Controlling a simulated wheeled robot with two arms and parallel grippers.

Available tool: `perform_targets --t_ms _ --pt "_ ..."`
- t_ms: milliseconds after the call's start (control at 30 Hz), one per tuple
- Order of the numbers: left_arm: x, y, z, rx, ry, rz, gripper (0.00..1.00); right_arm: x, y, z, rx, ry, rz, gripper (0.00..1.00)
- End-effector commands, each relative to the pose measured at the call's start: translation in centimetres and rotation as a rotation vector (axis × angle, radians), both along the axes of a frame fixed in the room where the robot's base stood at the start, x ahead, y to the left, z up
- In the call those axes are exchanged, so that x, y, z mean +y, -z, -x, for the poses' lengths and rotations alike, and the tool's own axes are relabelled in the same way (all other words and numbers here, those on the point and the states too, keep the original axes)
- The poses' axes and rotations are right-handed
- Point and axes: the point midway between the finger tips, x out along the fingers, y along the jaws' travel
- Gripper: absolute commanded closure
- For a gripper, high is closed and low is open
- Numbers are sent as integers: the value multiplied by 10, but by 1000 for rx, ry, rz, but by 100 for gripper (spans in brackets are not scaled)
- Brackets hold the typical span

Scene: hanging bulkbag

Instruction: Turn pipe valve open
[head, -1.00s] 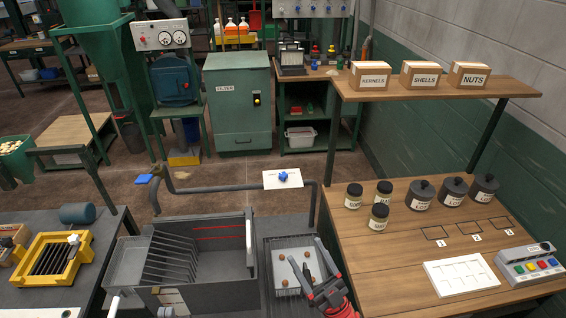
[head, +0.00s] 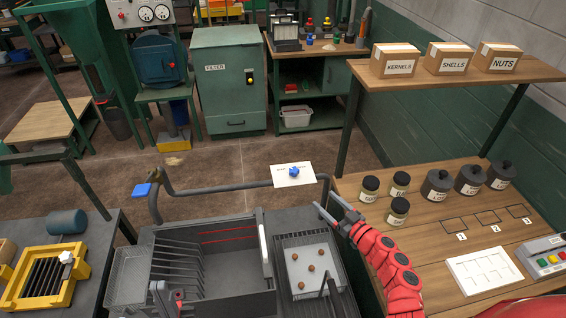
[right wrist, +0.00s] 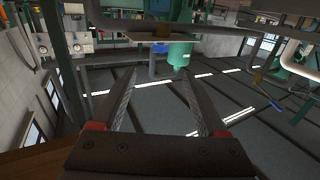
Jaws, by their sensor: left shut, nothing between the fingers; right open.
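A grey pipe (head: 220,187) runs along the back edge of the bench. A blue knob (head: 294,171) sits on a white plate (head: 291,180) near its right end. A blue flat handle (head: 142,189) is at its left end. I cannot tell from these frames whether the valve is open. My right gripper (head: 328,204) is open and empty, to the right of and below the blue knob, apart from it. Its spread fingers show in the right wrist view (right wrist: 156,72). My left gripper (head: 174,299) shows only in small part at the bottom, over the slotted box, shut and empty.
A grey slotted box (head: 222,285) and a wire-sided tray (head: 285,243) with several brown nuts stand below the pipe. The wooden table (head: 420,240) at right holds dark jars (head: 437,187) and a white tray (head: 485,277). A shelf (head: 440,83) with cartons is above it.

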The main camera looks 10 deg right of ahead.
Motion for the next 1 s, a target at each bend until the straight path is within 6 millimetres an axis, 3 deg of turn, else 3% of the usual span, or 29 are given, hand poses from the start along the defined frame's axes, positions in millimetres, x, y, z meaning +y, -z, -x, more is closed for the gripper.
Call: perform_targets --t_ms 167,600,1000 --pt "0 -3 0 0 0 0 100 3 -1 -10 1 4 -3 25" --pt "0 -10 0 0 0 0 100 40 -1 -80 0 0 -4 25" --pt "0 16 0 0 0 0 100 67 4 -134 -1 1 -3 25"
